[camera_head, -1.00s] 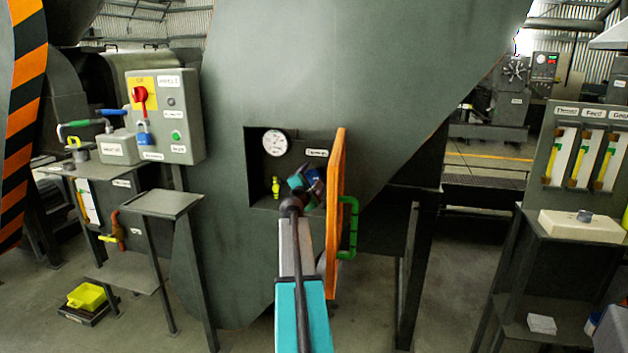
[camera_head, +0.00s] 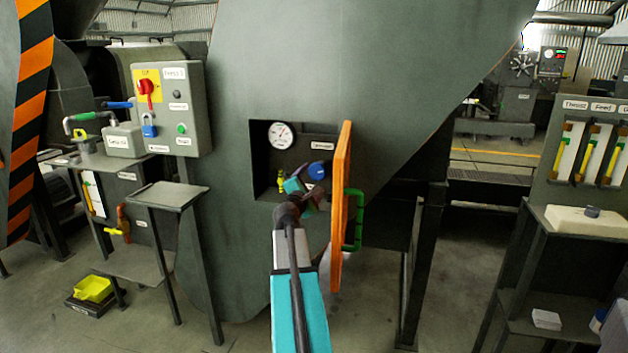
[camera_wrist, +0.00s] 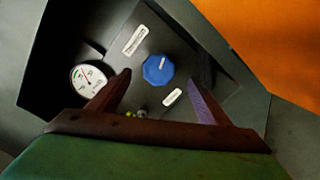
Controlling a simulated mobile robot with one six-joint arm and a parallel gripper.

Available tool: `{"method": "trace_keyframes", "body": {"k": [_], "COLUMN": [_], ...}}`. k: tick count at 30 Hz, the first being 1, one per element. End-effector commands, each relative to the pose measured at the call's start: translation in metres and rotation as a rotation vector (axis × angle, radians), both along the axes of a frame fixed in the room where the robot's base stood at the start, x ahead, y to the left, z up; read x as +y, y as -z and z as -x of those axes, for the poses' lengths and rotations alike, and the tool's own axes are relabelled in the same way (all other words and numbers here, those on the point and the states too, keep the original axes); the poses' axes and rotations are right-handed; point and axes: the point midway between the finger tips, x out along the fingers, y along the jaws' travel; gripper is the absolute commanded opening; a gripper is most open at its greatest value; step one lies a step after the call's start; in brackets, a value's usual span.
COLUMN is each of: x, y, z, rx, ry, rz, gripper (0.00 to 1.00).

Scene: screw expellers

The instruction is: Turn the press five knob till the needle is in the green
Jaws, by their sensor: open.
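A blue knob (camera_head: 316,171) sits on the dark back panel of a recess in the big grey machine. It also shows in the wrist view (camera_wrist: 158,70) as a faceted blue disc with a pale mark. My gripper (camera_wrist: 161,90) is open, its two fingers apart on either side below the knob, with nothing between them. In the head view my gripper (camera_head: 305,194) is at the recess opening, just below the knob. A round white gauge (camera_head: 281,135) is at the recess's upper left and also in the wrist view (camera_wrist: 88,79). Its needle is too small to read surely.
An orange door (camera_head: 341,205) with a green handle (camera_head: 354,220) stands open right of the recess, close to my arm. A yellow-green fitting (camera_head: 281,182) is at the recess's lower left. A grey control box (camera_head: 172,108) stands left.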

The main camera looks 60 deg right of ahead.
Motion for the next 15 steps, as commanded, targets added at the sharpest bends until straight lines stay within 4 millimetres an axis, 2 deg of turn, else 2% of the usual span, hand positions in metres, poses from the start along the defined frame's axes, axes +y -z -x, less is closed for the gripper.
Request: {"method": "trace_keyframes", "body": {"k": [6,15], "x": [0.022,0.039], "y": [0.000,0.000], "z": [0.008,0.014], "rx": [0.000,0.001], "ry": [0.000,0.001], "rz": [0.000,0.001], "gripper": [0.72,0.72]}}
